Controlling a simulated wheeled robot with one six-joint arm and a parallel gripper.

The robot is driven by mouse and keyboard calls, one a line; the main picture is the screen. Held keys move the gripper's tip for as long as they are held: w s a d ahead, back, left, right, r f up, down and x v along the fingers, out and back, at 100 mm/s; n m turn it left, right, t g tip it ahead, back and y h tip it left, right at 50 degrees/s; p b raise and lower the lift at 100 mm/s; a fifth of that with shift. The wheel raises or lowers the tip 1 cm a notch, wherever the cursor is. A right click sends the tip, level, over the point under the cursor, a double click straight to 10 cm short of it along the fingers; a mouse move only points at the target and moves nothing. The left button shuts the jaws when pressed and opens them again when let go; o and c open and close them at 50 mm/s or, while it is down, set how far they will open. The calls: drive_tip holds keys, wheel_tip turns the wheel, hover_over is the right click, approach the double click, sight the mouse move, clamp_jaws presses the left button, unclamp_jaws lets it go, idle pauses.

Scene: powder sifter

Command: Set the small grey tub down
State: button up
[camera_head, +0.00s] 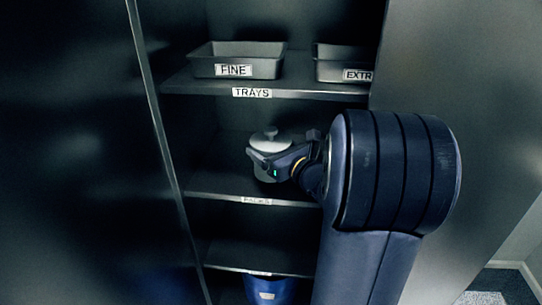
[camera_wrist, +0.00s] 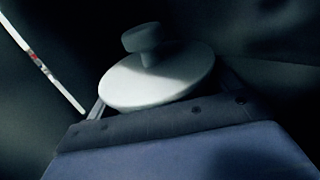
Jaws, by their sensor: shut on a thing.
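The small grey tub (camera_head: 266,172) has a round lid with a knob on top. It is at the middle shelf (camera_head: 225,182) of the cabinet, below the shelf labelled TRAYS. My gripper (camera_head: 268,160) reaches in from the right and is shut on the tub. In the wrist view the tub's pale lid and knob (camera_wrist: 155,75) fill the middle, slightly tilted in the picture, and my gripper hides its body. I cannot tell whether the tub's base touches the shelf.
A tray labelled FINE (camera_head: 238,60) and a tray labelled EXTR (camera_head: 342,66), partly cut from view, stand on the shelf above. A blue container (camera_head: 270,290) is below the lower shelf. The middle shelf looks bare left of the tub. Cabinet sides close in both ends.

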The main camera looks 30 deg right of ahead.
drive_tip(key=shift+w+d, duration=0.25)
drive_tip(key=shift+f, duration=1.75)
drive_tip(key=shift+f+b, duration=0.15)
drive_tip(key=shift+b, duration=0.2)
drive_tip(key=o, duration=1)
